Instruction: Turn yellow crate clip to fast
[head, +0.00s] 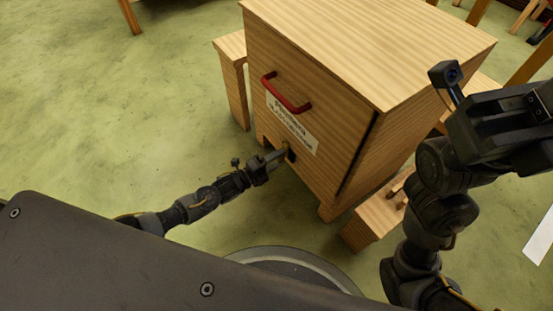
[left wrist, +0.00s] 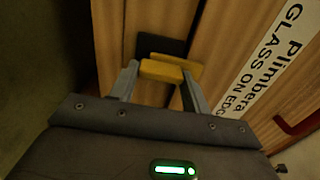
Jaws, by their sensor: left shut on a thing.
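The yellow crate clip (left wrist: 176,60) shows in the left wrist view, in front of a dark plate (left wrist: 152,45) on the wooden crate's face. My left gripper (left wrist: 160,74) is shut on the clip, with one grey finger at each side of it. In the head view my left gripper (head: 275,157) reaches the low part of the front of the wooden crate (head: 335,110), and mostly hides the clip. My right gripper (head: 525,108) is at the right edge of the head view, raised beside the crate; its fingers cannot be made out.
The crate front has a red handle (head: 286,94) and a white label (head: 291,123) reading "GLASS ON EDGE" in part. The crate rests on wooden supports (head: 374,220). Green floor (head: 110,110) is open to the left. A white sheet (head: 540,236) lies at the right.

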